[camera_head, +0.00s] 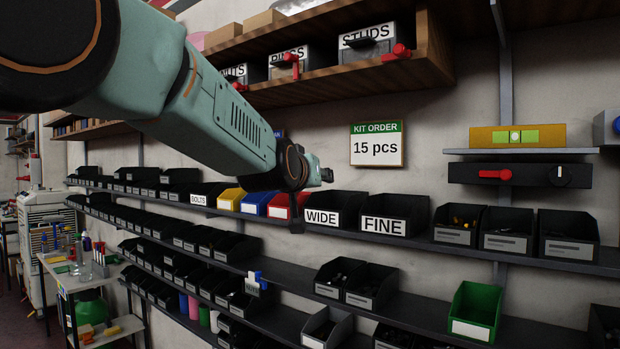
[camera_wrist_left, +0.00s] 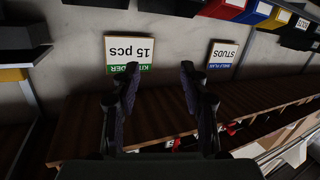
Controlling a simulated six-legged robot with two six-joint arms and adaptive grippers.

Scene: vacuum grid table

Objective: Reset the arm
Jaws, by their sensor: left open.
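My left arm reaches in from the upper left in the head view, its dark wrist end in front of the shelf of bins, near the WIDE bin (camera_head: 335,212). In the left wrist view my left gripper (camera_wrist_left: 158,85) is open, its two dark fingers apart with nothing between them. That view is upside down. The kit order sign (camera_head: 377,146) reading 15 pcs hangs on the wall; it also shows in the left wrist view (camera_wrist_left: 130,50) behind the left-hand finger. My right gripper is in neither view.
The FINE bin (camera_head: 394,216) stands right of the WIDE bin, with yellow (camera_head: 231,199), blue (camera_head: 256,204) and red (camera_head: 281,206) bins to the left. A wooden shelf (camera_head: 430,62) with labelled dispensers and red handles juts out above. A green bin (camera_head: 474,311) stands lower right.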

